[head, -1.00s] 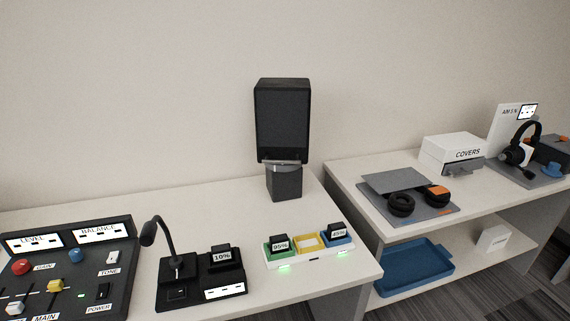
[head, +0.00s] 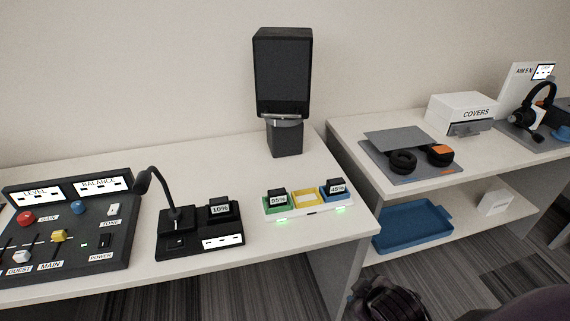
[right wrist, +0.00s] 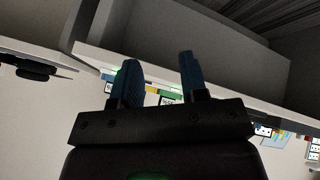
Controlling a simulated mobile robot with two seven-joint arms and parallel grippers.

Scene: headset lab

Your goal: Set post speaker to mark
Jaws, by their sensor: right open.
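The post speaker (head: 282,72) is a black box on a dark square post (head: 285,139) at the back right of the near table. A light ring or collar (head: 281,119) sits between the box and the post. I cannot make out a mark on it. My right gripper (right wrist: 158,75) is open and empty in the right wrist view, with two blue fingers apart, near the table's front edge. The left gripper is not in view.
On the near table (head: 95,167) stand a mixer panel (head: 75,240), a gooseneck microphone base (head: 200,240) and a charger strip (head: 310,208) with coloured slots. A second table holds headphone parts and a COVERS box (head: 460,110), with a blue tray (head: 412,228) on its shelf.

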